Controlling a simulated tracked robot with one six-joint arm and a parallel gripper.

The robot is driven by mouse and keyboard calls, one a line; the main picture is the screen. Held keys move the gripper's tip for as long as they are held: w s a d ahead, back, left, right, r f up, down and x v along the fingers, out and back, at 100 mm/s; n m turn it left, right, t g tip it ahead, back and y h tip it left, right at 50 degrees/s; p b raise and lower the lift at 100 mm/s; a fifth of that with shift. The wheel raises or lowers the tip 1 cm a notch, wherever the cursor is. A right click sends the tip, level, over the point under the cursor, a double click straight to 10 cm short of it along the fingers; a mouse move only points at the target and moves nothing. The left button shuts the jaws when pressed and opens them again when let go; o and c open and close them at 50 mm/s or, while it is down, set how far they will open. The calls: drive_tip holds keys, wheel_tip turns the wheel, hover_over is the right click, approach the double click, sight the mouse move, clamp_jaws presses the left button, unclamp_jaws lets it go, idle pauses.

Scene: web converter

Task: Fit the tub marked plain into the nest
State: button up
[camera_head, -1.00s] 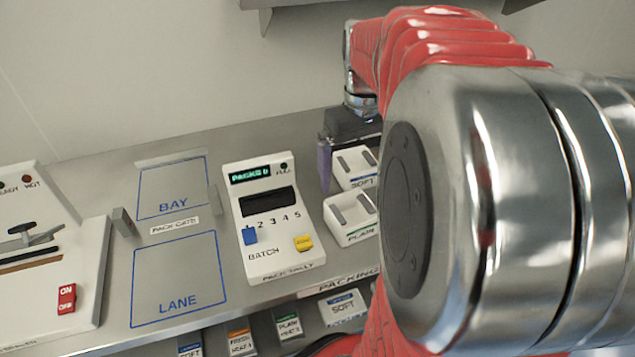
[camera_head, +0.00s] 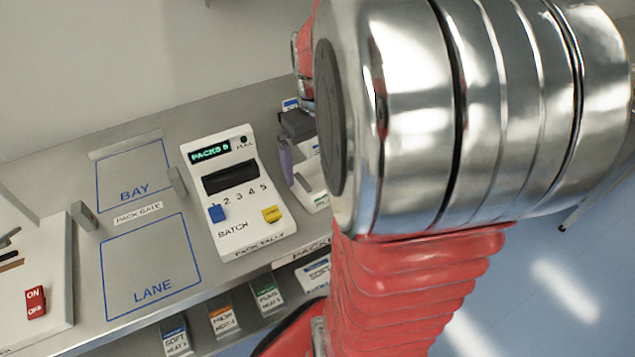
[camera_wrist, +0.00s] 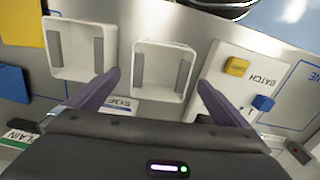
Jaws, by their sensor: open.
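My gripper (camera_wrist: 159,78) is open and empty, its purple fingers pointing down over the counter. In the wrist view, two white open-topped holders with grey strips inside stand side by side, a left one (camera_wrist: 88,76) and a right one (camera_wrist: 162,87); the fingertips flank the right one. I cannot tell whether either is the nest. A PLAIN label (camera_wrist: 18,136) with a green band shows at lower left, its object mostly cut off; I cannot tell if it is the tub. In the head view, my gripper (camera_head: 287,165) is partly hidden by my arm, beside a white holder (camera_head: 306,190).
A SOFT label (camera_wrist: 118,104) shows between the fingers. The BATCH panel (camera_head: 247,235) stands close by. The LANE (camera_head: 150,262) and BAY (camera_head: 130,175) outlines are empty.

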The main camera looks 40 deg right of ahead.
wheel_tip(320, 180, down, 4)
drive_tip(key=shift+s+f, duration=0.1)
drive_tip(key=shift+s, duration=0.05)
idle(0.6)
drive_tip(key=c, duration=1.2)
drive_tip(key=shift+o, duration=0.2)
wheel_tip(320, 180, up, 10)
idle(0.4)
